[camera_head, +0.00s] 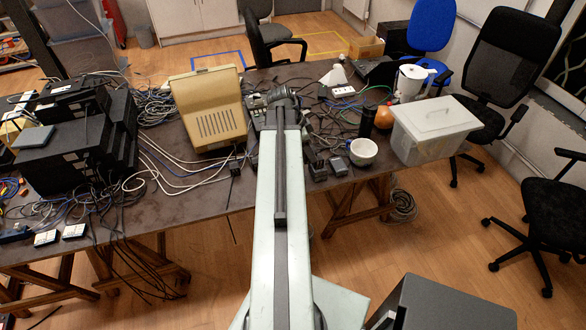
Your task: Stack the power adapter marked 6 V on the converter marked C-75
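No marking 6 V or C-75 is legible from here, so I cannot tell for certain which things are the power adapter and the converter. Two small dark boxes, a left one (318,171) and a right one (338,166), lie near the table's front edge, right of my arm. Two small boxes with white labels, one (46,238) and another (73,231), lie at the table's front left. My gripper (281,96) is at the far end of my outstretched arm, over the middle of the table. Its fingers are too small and hidden to read.
The dark table (215,197) is cluttered with cables. A beige monitor-like case (208,108) stands left of my arm, and black devices (75,150) are stacked farther left. A white bowl (363,152), an orange round object (384,117) and a lidded clear bin (432,135) stand right.

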